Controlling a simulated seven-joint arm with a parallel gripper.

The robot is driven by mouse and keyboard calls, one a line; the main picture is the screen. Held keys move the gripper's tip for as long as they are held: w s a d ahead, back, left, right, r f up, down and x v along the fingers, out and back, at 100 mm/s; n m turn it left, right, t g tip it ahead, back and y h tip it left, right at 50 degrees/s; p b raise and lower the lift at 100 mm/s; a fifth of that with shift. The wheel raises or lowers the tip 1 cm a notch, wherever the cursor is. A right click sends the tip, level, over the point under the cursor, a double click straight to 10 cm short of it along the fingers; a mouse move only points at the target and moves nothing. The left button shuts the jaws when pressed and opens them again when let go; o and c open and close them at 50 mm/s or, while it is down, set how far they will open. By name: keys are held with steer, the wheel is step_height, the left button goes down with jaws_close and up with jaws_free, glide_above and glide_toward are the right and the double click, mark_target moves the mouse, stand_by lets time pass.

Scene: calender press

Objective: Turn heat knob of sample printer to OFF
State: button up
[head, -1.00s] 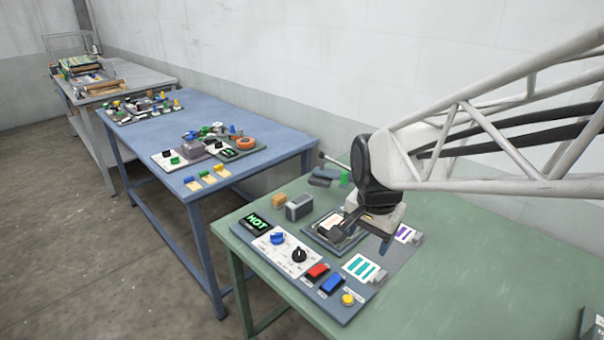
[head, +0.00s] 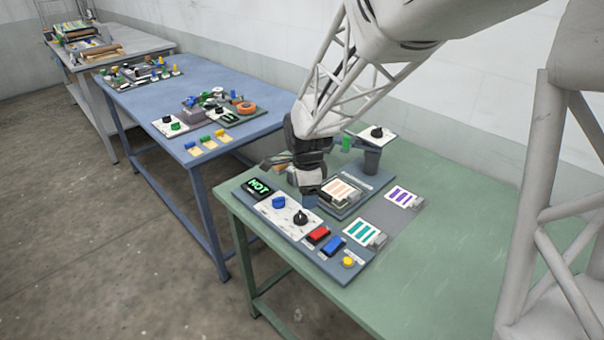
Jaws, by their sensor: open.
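The sample printer's control board (head: 335,272) lies along the front left of the green table. A dark display (head: 258,188) on it reads HOT in green. Beside it a white panel (head: 270,212) carries a blue knob (head: 279,203) and a black knob (head: 300,217). The panel's labels are too small to read, so I cannot tell which is the heat knob. My gripper (head: 309,201) is open and empty, pointing down just behind the two knobs, apparently touching neither. Its fingertips are small and partly hidden.
Red (head: 318,235) and blue (head: 333,246) buttons and a yellow knob (head: 348,262) sit right of the panel. A tray with a striped swatch (head: 342,192) and a post topped by a black knob (head: 377,132) stand behind. The table's right side is clear.

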mark_target(301, 214)
steer(key=shift+w+a+f+m, duration=0.5)
steer(key=shift+w+a+f, duration=0.15)
steer(key=shift+a+f, duration=0.25)
steer(key=shift+d+f, duration=0.1)
steer(key=shift+f, duration=3.8)
steer(key=shift+c, duration=0.2)
steer(key=c, duration=0.9)
